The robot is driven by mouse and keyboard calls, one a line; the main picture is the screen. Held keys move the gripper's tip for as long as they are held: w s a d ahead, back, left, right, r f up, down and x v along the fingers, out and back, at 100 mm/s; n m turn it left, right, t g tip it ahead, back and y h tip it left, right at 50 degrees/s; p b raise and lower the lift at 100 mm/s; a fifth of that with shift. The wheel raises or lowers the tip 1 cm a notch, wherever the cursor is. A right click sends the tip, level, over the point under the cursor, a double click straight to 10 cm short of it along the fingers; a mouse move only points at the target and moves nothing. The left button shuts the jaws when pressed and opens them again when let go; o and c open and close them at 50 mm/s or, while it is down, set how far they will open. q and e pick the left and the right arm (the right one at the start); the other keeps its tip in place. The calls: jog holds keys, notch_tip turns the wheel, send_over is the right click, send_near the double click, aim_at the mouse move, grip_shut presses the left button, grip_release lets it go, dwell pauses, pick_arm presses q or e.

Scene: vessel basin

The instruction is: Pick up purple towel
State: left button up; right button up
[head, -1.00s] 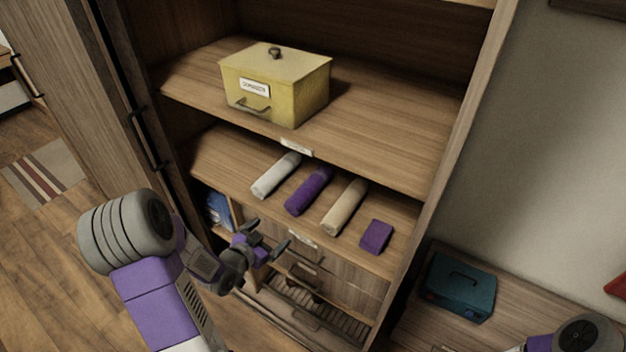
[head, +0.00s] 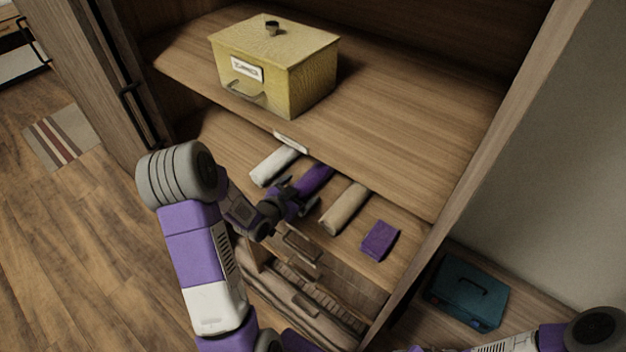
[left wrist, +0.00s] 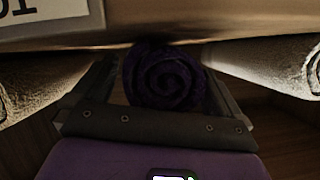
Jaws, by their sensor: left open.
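The purple towel (head: 316,178) is rolled up and lies on the lower shelf between a white rolled towel (head: 272,166) and a beige one (head: 344,208). Its spiral end faces the left wrist camera (left wrist: 165,80). My left gripper (head: 300,196) is open at the near end of the purple towel, with its fingers on either side of the roll. In the left wrist view the two fingers (left wrist: 163,98) flank the roll; I cannot tell whether they touch it. The near end of the towel is partly hidden by the gripper in the head view. My right gripper is out of view.
A small folded purple cloth (head: 380,240) lies right of the beige roll. The upper shelf (head: 400,135) overhangs the towels closely and carries a yellow box (head: 275,65). Drawers (head: 300,245) are below. A teal case (head: 467,292) stands at the right.

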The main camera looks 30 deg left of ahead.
pick_arm(q)
jog(key=shift+w+f, duration=0.1)
jog(key=shift+w, duration=0.3)
jog(key=shift+c, duration=0.2)
jog(key=c, duration=1.1)
